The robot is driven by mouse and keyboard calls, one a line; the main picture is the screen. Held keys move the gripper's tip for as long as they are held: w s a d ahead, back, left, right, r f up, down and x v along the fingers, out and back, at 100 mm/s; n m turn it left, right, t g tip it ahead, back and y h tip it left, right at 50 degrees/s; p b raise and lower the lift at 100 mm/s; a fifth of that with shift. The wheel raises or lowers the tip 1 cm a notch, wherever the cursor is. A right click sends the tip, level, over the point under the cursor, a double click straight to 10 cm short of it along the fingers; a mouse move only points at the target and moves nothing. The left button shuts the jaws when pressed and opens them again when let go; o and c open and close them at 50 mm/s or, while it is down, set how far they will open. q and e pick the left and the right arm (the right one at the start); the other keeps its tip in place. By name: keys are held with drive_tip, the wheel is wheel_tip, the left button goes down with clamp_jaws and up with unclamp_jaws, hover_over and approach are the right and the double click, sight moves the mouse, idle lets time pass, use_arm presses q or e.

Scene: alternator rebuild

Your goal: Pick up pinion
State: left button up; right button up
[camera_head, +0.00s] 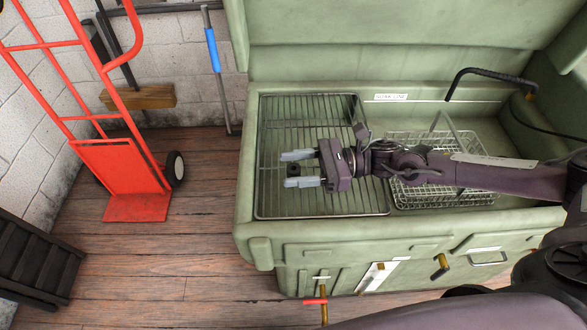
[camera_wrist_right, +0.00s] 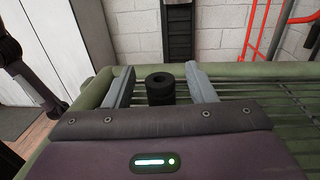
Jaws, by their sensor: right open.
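The pinion (camera_head: 293,170) is a small dark, nearly black cylinder with a hole in its top. It stands upright on the wire rack (camera_head: 330,115) in the green washer basin. My right gripper (camera_head: 290,169) is open, its two grey fingers pointing left on either side of the pinion. In the right wrist view the pinion (camera_wrist_right: 160,88) stands between the spread fingers, with a gap visible on both sides. Its lower part is hidden behind the gripper body. My left gripper is not in view.
A wire basket (camera_head: 440,198) sits right of the rack, under my right arm. A black curved spout (camera_head: 492,75) rises at the back right. The green basin rim (camera_head: 247,190) borders the rack on the left. A red hand truck (camera_head: 118,165) stands on the wooden floor further left.

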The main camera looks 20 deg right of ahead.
drive_tip(key=shift+a, duration=0.25)
clamp_jaws()
